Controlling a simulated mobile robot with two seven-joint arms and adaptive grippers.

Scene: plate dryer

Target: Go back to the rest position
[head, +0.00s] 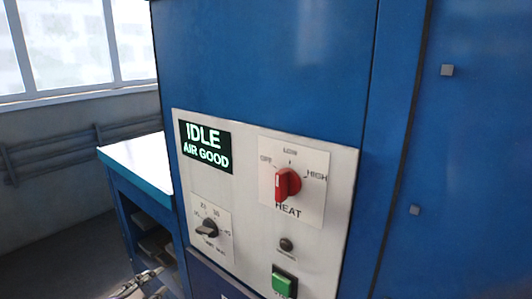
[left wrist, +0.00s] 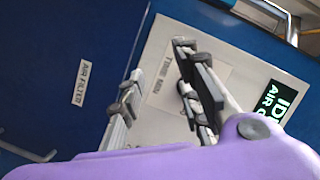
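My left gripper (head: 145,284) shows only in part at the bottom left of the head view, below the white-topped bench. In the left wrist view my left gripper (left wrist: 160,85) is open, with the panel showing between its fingers and nothing held. The control panel (head: 190,185) is on the blue machine (head: 260,60), with a lit display (head: 205,147) reading "IDLE AIR GOOD". It carries a red heat knob (head: 288,184), a black timer knob (head: 208,229) and a green button (head: 284,282). My right gripper is out of view.
A white-topped blue bench (head: 140,160) stands left of the machine, with a grey wall rail (head: 60,148) and window behind it. In the left wrist view an "AIR FILTER" label (left wrist: 83,83) is on the blue surface, and a metal handle (left wrist: 30,150) is at lower left.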

